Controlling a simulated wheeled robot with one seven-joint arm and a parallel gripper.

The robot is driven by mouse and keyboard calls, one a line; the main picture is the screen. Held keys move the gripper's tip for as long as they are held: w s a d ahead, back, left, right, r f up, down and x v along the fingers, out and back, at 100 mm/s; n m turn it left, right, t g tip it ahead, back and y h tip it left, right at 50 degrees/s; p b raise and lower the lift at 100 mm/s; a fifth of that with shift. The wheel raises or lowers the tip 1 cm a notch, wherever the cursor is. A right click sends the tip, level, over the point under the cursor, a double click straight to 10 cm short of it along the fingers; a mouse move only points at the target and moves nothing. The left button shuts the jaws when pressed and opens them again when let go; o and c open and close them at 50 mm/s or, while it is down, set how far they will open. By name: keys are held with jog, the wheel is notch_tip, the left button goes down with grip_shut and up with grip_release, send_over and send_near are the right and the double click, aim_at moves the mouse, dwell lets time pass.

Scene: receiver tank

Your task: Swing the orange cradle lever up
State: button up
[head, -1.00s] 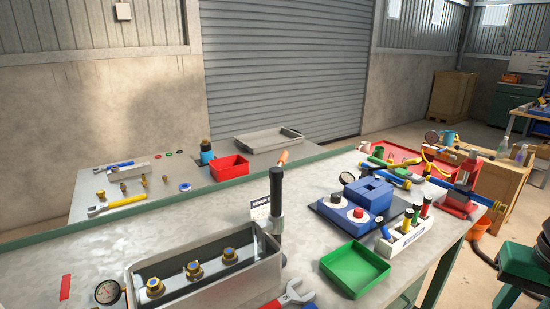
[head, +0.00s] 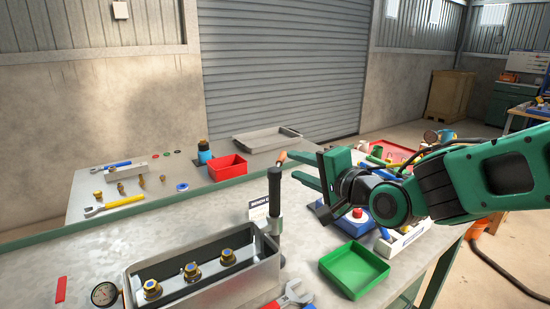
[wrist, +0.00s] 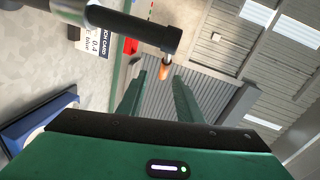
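The orange lever grip (head: 282,157) shows just beyond my fingertips in the head view, with its lower part hidden. In the wrist view the orange grip (wrist: 164,68) lies ahead of the fingers, near the gap between their tips. My gripper (head: 291,165) is open, with its two green fingers apart and nothing seen between them. The wrist view also shows the gripper (wrist: 158,80) with clear space between the fingers. I cannot tell whether either finger touches the lever.
A black upright handle (head: 275,193) stands close to the fingers and crosses the top of the wrist view (wrist: 135,28). A grey tank (head: 262,276) with brass fittings is in front. A green tray (head: 354,268) and blue block (head: 350,220) lie below the arm.

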jog(key=x, duration=1.1)
jog(key=shift+s+a+r, duration=0.15)
jog(key=shift+a+r, duration=0.1)
jog(key=shift+r, duration=0.05)
jog(key=shift+d, duration=0.1)
grip_shut()
